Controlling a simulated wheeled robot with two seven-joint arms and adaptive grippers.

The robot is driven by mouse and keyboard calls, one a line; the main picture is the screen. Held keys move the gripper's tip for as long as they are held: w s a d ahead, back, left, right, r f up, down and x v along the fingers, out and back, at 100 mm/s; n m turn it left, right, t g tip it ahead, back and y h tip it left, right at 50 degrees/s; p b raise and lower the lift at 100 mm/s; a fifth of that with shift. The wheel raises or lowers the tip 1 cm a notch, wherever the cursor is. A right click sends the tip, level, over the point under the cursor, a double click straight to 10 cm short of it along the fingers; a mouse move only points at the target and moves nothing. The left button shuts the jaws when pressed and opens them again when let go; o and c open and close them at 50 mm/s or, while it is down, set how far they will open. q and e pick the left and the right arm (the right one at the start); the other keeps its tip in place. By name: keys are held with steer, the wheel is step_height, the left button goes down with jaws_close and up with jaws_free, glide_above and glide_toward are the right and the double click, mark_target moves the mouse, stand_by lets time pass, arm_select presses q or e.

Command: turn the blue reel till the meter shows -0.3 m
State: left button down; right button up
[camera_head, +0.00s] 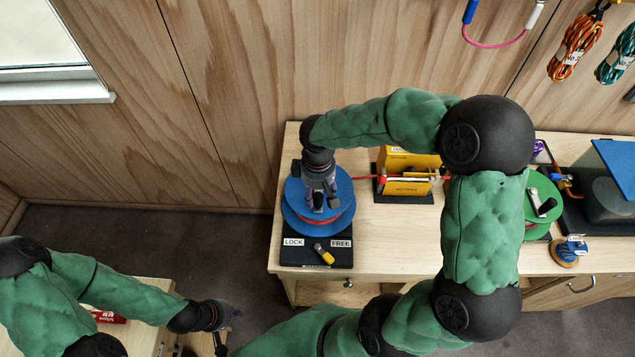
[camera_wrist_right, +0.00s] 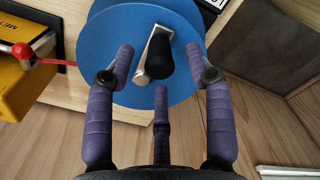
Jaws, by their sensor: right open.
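The blue reel (camera_head: 292,205) stands on a black base at the left end of the workbench. The wrist view shows its blue disc (camera_wrist_right: 110,45) with a silver crank arm and black knob (camera_wrist_right: 160,58). My right gripper (camera_head: 321,205) is over the reel, its purple fingers (camera_wrist_right: 158,68) open and spread around the knob. I cannot tell whether they touch it. The yellow meter box (camera_head: 405,186) stands right of the reel; its reading is not legible. A yellow-handled lever (camera_head: 324,254) between LOCK and FREE labels points toward the FREE side. My left gripper (camera_head: 222,316) is low at left, its opening unclear.
A red cord (camera_head: 367,178) runs from the blue reel to the meter. A green reel (camera_head: 541,207) stands further right, partly behind my right arm. A blue-and-tan round item (camera_head: 568,250) lies near the front edge. Coiled ropes (camera_head: 576,46) hang on the wall.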

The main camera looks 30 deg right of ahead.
mark_target(319, 195)
steer(key=shift+f, duration=1.55)
jaws_close()
steer(key=shift+d, duration=0.1)
